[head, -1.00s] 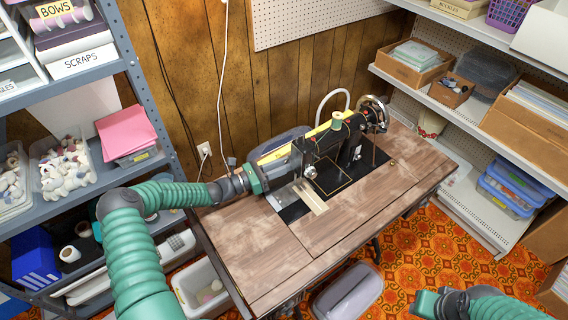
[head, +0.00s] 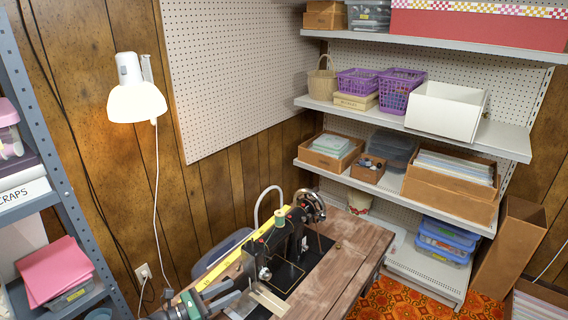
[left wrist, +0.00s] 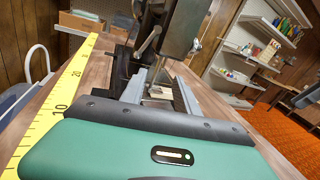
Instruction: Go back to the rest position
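My left gripper (head: 230,292) is at the bottom of the head view, just left of the sewing machine (head: 287,240). Its two grey fingers are apart, with nothing seen between them. In the left wrist view, the open fingers of the left gripper (left wrist: 165,76) point toward the machine's dark needle end (left wrist: 180,35); I cannot tell whether they touch it.
The machine sits on a worn wooden table (head: 345,250). A yellow measuring tape (left wrist: 65,88) runs along the table's back edge. A lit wall lamp (head: 134,95) hangs behind. A metal rack (head: 62,170) stands left and loaded shelves (head: 420,125) stand right.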

